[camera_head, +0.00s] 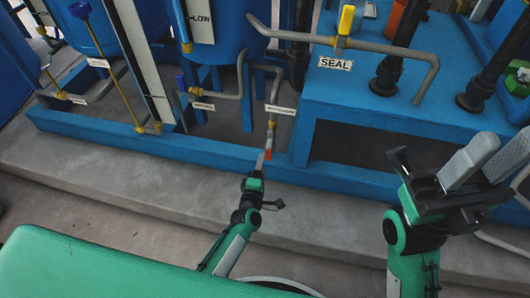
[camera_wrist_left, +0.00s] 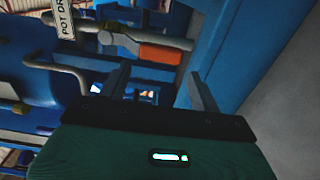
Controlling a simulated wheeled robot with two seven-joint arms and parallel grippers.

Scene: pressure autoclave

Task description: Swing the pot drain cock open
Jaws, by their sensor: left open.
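The pot drain cock has an orange-red handle (camera_head: 268,154) low on the front of the blue frame, under a yellow fitting on a thin pipe. In the left wrist view the orange handle (camera_wrist_left: 160,53) lies crosswise on a grey valve body, beside a partly cut-off "POT DR" label (camera_wrist_left: 64,20). My left gripper (camera_head: 265,158) is at the handle in the head view. In the left wrist view its fingers (camera_wrist_left: 158,72) are open, with the handle just beyond or at their tips; contact is unclear. My right gripper (camera_head: 500,150) is open and empty at the right.
The blue frame rail (camera_head: 100,125) runs across behind the handle, above a concrete step (camera_head: 90,160). Pipes, including one with a yellow lever (camera_head: 346,19) above a "SEAL" label (camera_head: 335,63), crowd the area above. A green surface (camera_head: 90,270) fills the lower left.

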